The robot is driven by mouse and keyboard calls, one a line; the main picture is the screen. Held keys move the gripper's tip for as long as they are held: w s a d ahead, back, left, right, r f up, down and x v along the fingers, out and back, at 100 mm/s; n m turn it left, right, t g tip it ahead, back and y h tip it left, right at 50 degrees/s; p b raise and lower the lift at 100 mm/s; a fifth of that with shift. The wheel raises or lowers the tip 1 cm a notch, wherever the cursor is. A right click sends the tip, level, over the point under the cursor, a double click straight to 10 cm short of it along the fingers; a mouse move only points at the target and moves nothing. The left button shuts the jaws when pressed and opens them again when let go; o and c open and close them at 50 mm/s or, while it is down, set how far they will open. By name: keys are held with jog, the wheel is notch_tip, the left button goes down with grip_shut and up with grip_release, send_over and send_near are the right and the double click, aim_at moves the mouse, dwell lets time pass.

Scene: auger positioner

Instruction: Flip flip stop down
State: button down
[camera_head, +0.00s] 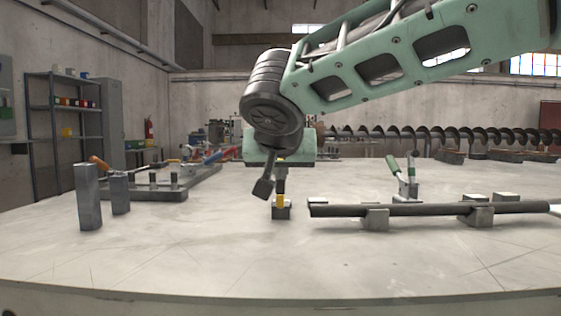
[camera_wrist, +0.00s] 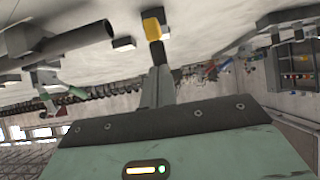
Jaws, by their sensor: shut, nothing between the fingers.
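A small yellow piece (camera_head: 281,201), which looks like the flip stop, stands upright at a small dark grey block (camera_head: 282,213) on the table, left of the long dark shaft (camera_head: 430,209). In the wrist view, the yellow piece (camera_wrist: 152,28) shows at the top middle, beyond my fingertips. My gripper (camera_head: 281,189) points down with its fingers shut and empty, directly above the yellow piece; I cannot tell whether they touch. The shut fingers also show in the wrist view (camera_wrist: 157,60). The fingers hide part of the stop.
Grey blocks (camera_head: 376,219) support the shaft. A green-handled toggle clamp (camera_head: 404,178) stands behind it. Two grey posts (camera_head: 89,197) and a low pegged fixture (camera_head: 152,190) stand at left. A long auger (camera_head: 440,134) lies behind. The table's front is clear.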

aim_at(281, 205)
jog(key=shift+s+f+b, duration=0.15)
jog(key=shift+s+f, duration=0.05)
jog(key=shift+f, duration=0.35)
jog(key=shift+s+f+b, duration=0.15)
jog(key=shift+s+f, duration=0.05)
jog(key=shift+f, duration=0.35)
jog(key=shift+f+b, duration=0.3)
jog(key=shift+b, duration=0.4)
jog(key=f+t+b, duration=0.1)
jog(key=b, duration=0.5)
jog(key=shift+s+f, duration=0.2)
jog(key=shift+s, duration=0.2)
jog(key=s+f+b, duration=0.1)
jog(key=b, duration=0.3)
jog(key=shift+f+b, duration=0.3)
jog(key=shift+r, duration=0.1)
